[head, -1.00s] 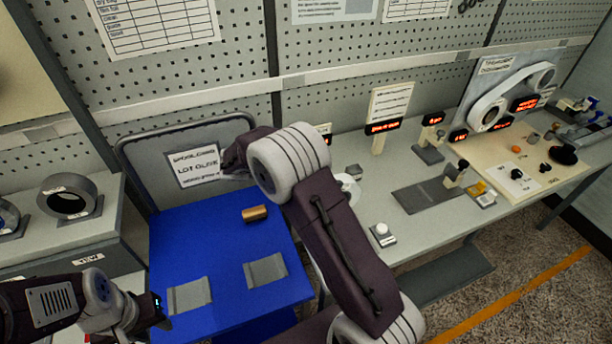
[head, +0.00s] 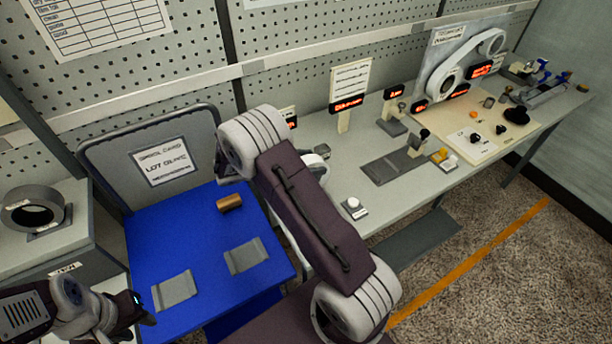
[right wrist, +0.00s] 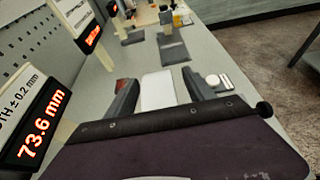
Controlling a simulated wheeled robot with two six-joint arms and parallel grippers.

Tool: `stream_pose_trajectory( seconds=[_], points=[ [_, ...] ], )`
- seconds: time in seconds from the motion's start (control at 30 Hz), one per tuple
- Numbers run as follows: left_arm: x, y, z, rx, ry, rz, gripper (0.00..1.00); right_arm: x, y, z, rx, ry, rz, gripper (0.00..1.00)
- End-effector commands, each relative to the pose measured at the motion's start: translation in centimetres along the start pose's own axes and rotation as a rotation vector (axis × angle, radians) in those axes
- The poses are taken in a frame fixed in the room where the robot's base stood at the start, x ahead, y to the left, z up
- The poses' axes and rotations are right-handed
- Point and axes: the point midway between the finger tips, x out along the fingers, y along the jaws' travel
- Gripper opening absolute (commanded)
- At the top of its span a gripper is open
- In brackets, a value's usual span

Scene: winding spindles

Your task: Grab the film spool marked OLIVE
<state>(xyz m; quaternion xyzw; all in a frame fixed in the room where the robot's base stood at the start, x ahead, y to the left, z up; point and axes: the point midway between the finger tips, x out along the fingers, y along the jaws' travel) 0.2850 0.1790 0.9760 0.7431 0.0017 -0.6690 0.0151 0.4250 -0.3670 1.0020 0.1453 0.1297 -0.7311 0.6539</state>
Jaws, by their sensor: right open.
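The card on the blue cart's back panel appears to read LOT OLIVE (head: 165,163). A dark grey ring-shaped spool (head: 35,210) stands on the grey cabinet at the left; its label is too small to read. I cannot tell which spool is marked OLIVE. My right gripper (right wrist: 160,78) is open over the grey bench; a pale block (right wrist: 158,92) shows between its fingers, and I cannot tell what it is. In the head view my right forearm hides that gripper. My left gripper (head: 142,308) is low at the left, beside the blue cart; its jaws are unclear.
The blue cart top (head: 180,240) holds a copper-coloured cylinder (head: 229,203) and two grey pads. A white-knobbed device (head: 353,208) sits on the bench's front edge. A lit display reading 73.6 mm (right wrist: 42,125) stands close left of my right gripper. Machines crowd the bench's far end.

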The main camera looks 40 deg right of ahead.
Motion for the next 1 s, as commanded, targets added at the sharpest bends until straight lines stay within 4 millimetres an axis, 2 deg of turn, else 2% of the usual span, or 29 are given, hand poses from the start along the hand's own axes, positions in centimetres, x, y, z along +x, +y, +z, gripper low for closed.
stream_pose_trajectory(
  seconds=[0.1, 0.3, 0.33, 0.5, 0.53, 0.57, 1.0],
  points=[
    [-0.18, 0.0, -0.02, 0.0, 0.0, 0.0, 0.36, 1.26, -0.05, 0.05, 0.001, 0.0, -0.002, 0.62],
    [-0.14, 0.0, -0.02, 0.0, 0.0, 0.0, 0.36, 1.4, 0.0, -0.01, 0.001, 0.0, 0.001, 0.62],
    [-0.14, 0.0, -0.02, 0.0, 0.0, 0.0, 0.36, 1.4, 0.0, -0.01, 0.001, 0.0, 0.001, 0.59],
    [-0.14, 0.0, -0.02, 0.0, 0.0, 0.0, 0.36, 1.38, 0.0, 0.0, 0.001, 0.0, 0.001, 0.12],
    [-0.14, 0.0, -0.02, 0.0, 0.0, 0.0, 0.36, 1.38, 0.0, 0.0, 0.001, 0.0, 0.001, 0.03],
    [-0.14, 0.0, -0.02, 0.0, 0.0, 0.0, 0.36, 1.38, 0.0, 0.0, 0.001, 0.0, 0.001, 0.0],
    [-0.13, 0.0, -0.02, 0.0, 0.0, 0.0, 0.36, 1.38, 0.0, -0.02, 0.002, 0.001, 0.001, 0.0]
  ],
)
